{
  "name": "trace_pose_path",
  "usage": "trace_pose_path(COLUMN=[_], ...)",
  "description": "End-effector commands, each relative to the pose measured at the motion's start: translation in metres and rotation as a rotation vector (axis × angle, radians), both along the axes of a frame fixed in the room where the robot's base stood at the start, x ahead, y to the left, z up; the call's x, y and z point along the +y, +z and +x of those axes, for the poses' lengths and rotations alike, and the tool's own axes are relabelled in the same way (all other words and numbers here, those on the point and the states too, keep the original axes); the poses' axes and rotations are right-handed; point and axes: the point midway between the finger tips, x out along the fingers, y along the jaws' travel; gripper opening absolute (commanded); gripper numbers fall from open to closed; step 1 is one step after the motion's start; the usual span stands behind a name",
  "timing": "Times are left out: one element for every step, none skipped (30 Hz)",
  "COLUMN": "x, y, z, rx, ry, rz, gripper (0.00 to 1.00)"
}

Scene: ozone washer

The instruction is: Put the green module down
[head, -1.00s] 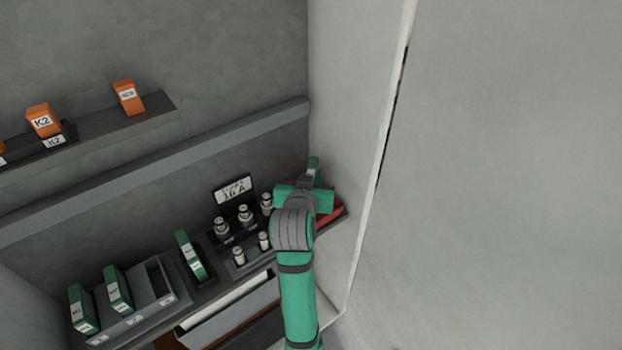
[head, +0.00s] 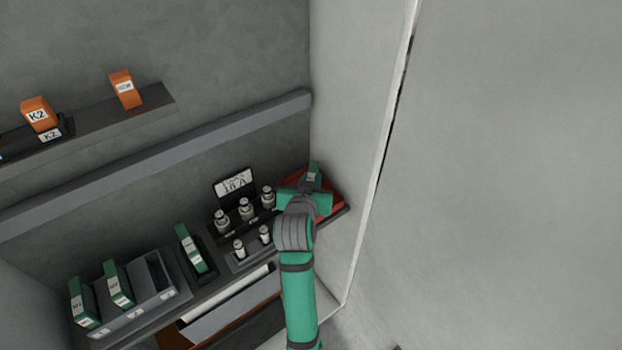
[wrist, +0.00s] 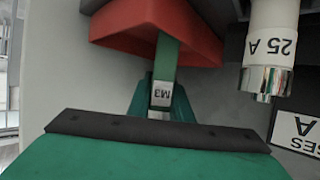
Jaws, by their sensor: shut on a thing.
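The green module (head: 314,171) stands upright in my gripper (head: 311,188) at the right end of the lower shelf, by the red tray (head: 331,191). In the wrist view the module (wrist: 166,62) shows a white M3 label, and the teal fingers of my gripper (wrist: 163,103) are shut on it.
Fuses (head: 246,208) with a sign (head: 234,183) stand just left of my gripper. Further left are a green module in a slot (head: 190,248) and a grey rack (head: 158,290) with green modules. A pale wall (head: 355,130) is close on the right. Orange modules (head: 125,88) sit on the upper shelf.

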Motion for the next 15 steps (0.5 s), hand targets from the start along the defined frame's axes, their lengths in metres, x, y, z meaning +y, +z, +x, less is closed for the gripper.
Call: trace_pose_path(x=[0.0006,0.0008,0.0011,0.0012,0.0014,0.0016,0.0016,0.0018,0.002,0.0021,0.0021,0.002,0.002,0.002,0.0026], y=[-0.0003,-0.0002,-0.0001,-0.0002,-0.0002,-0.0002,-0.0002,-0.0002,-0.0003,-0.0002,0.0002,0.0011,0.0023,0.0038,0.0041], z=[0.0,0.0001,0.0,0.0,0.0,0.0,0.0,0.0,0.0,-0.0001,0.0,0.0,0.0,-0.0003,-0.0039], rx=[0.0,0.0,0.0,0.0,0.0,0.0,0.0,0.0,0.0,0.0,0.0,0.0,0.0,0.0,0.001], ry=[0.001,0.001,0.001,0.002,0.002,0.002,0.002,0.002,0.003,0.003,0.003,0.003,0.003,0.003,0.003], rz=[0.0,0.0,-0.001,0.0,0.0,0.0,0.0,0.0,0.0,0.0,0.0,0.0,0.0,0.0,0.0], gripper=[0.26,0.33,0.37,0.37,0.37,0.37,0.37,0.37,0.37,0.37,0.37,0.37,0.37,0.37,0.37])
